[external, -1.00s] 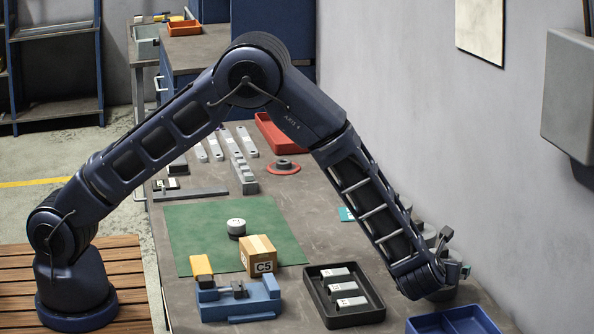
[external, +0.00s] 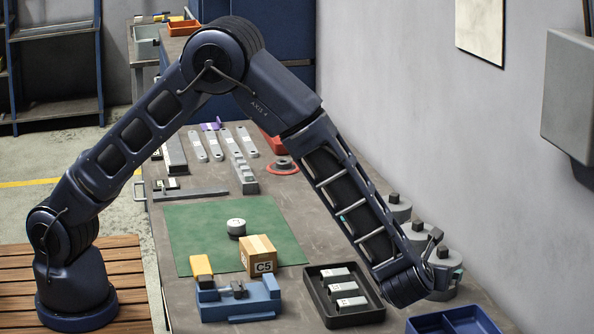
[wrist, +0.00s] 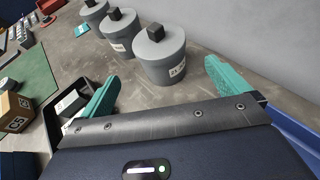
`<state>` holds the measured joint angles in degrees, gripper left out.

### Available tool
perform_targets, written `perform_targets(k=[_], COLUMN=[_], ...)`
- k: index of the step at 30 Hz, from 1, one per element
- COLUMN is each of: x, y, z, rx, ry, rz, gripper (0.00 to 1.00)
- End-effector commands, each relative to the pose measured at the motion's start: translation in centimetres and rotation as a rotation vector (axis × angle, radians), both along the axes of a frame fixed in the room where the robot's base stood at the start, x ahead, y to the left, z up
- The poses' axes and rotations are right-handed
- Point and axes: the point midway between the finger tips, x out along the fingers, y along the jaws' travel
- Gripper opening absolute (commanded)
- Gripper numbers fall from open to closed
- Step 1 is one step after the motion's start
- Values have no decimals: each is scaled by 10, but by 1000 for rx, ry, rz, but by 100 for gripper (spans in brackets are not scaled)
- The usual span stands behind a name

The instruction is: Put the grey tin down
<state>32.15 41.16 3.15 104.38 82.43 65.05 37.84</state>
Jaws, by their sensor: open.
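Three grey tins with black knobs stand upright in a row on the bench by the wall. The nearest grey tin (wrist: 160,57) has a white label on its front and stands between and beyond my fingers in the wrist view; in the external view the same tin (external: 447,281) is partly hidden by my wrist. The middle tin (wrist: 117,36) and the far tin (wrist: 93,13) stand behind it. My gripper (wrist: 163,70) is open, its teal fingers spread, with a visible gap to the tin. In the external view only a bit of teal finger shows.
A black tray (external: 375,310) with several labelled pieces lies left of my gripper, and a blue bin (external: 415,325) lies at the front edge. A cardboard box (external: 258,247), a blue vise (external: 240,303) and a green mat (external: 185,235) are further left. The wall stands close on the right.

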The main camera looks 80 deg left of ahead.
Motion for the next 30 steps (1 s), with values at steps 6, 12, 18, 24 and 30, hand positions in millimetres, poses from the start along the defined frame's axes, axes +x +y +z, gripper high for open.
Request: perform_targets(k=[6, 12, 18, 24, 30], x=[-10, -36, -72, -113, -159], y=[11, 52, 94, 129, 160], z=[20, 67, 112, 150, 182], rx=[-43, -176, -321, -467, -610], ry=[-18, -75, -141, -210, -284], rz=[47, 191, 351, 506, 661], gripper=[100, 100, 100, 100, 100])
